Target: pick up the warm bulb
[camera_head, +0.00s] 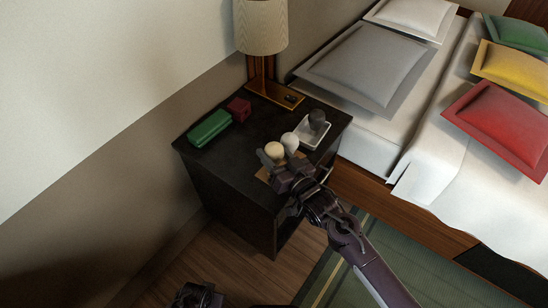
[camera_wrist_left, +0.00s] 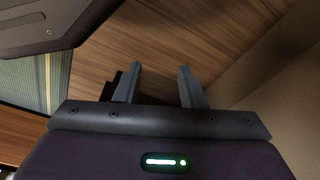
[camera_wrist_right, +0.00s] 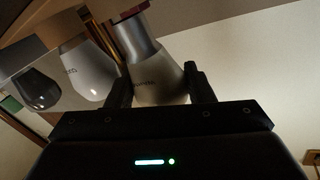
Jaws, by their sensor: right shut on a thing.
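The warm bulb (camera_head: 274,151) is cream-coloured and shows at the front of the dark nightstand (camera_head: 240,165). My right gripper (camera_head: 275,163) is shut on it; in the right wrist view the bulb (camera_wrist_right: 157,85) sits between the two fingers, with its metal base pointing up in the picture and its print partly hidden. I cannot tell whether it touches the surface below. A whiter bulb (camera_head: 290,141) stands close beside it. My left gripper (camera_wrist_left: 160,88) is open and empty over the wooden floor, low in the head view (camera_head: 198,296).
A dark bulb (camera_head: 317,117) is in a white tray (camera_head: 309,141) on the right. A green case (camera_head: 209,128) and a small red box (camera_head: 239,108) lie at the left. A lamp (camera_head: 262,30) stands at the back. The bed (camera_head: 375,160) is to the right.

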